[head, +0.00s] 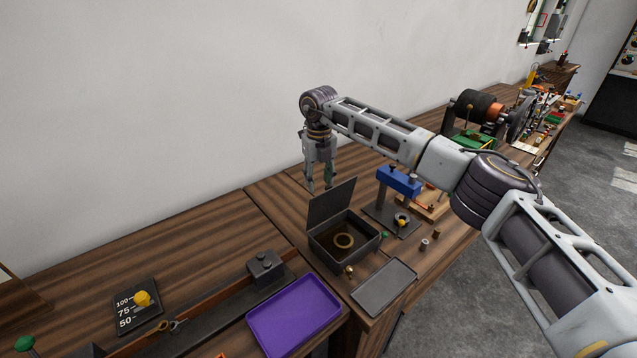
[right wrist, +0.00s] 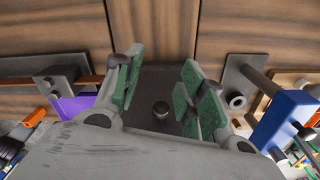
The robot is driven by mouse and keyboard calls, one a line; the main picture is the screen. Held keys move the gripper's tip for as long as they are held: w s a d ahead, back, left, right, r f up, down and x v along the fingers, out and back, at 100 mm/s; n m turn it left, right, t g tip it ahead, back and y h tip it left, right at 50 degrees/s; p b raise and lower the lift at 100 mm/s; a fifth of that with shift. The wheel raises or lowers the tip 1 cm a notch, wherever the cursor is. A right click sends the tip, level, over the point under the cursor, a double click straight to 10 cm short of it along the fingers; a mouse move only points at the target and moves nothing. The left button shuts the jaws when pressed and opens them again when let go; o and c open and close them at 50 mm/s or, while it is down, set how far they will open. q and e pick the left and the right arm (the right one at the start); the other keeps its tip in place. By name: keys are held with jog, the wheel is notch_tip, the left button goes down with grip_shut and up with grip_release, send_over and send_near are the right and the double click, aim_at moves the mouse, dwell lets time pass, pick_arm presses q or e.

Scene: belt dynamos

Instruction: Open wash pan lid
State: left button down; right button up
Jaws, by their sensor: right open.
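The wash pan (head: 350,262) is a dark square box on the wooden bench, with a brass-coloured ring (head: 345,241) lying inside. Its lid (head: 332,205) stands raised, roughly upright, at the back edge of the pan, so the pan's inside shows. My right gripper (head: 319,186) points down just behind the lid's upper edge, with its fingers apart and nothing held. In the right wrist view the dark lid (right wrist: 150,85) and a round knob (right wrist: 161,110) show between the green finger pads. I cannot tell whether a finger touches the lid. My left gripper is not in view.
A blue-topped press (head: 398,181) stands close to the right of the pan. A grey tray (head: 384,288) and a purple tray (head: 293,314) lie in front. A dark block (head: 265,269) is to the left. The bench behind the block is clear up to the wall.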

notch_tip(320, 180, up, 11)
jog(key=shift+f, duration=0.2)
dwell(0.4)
jog(key=shift+w, duration=0.15)
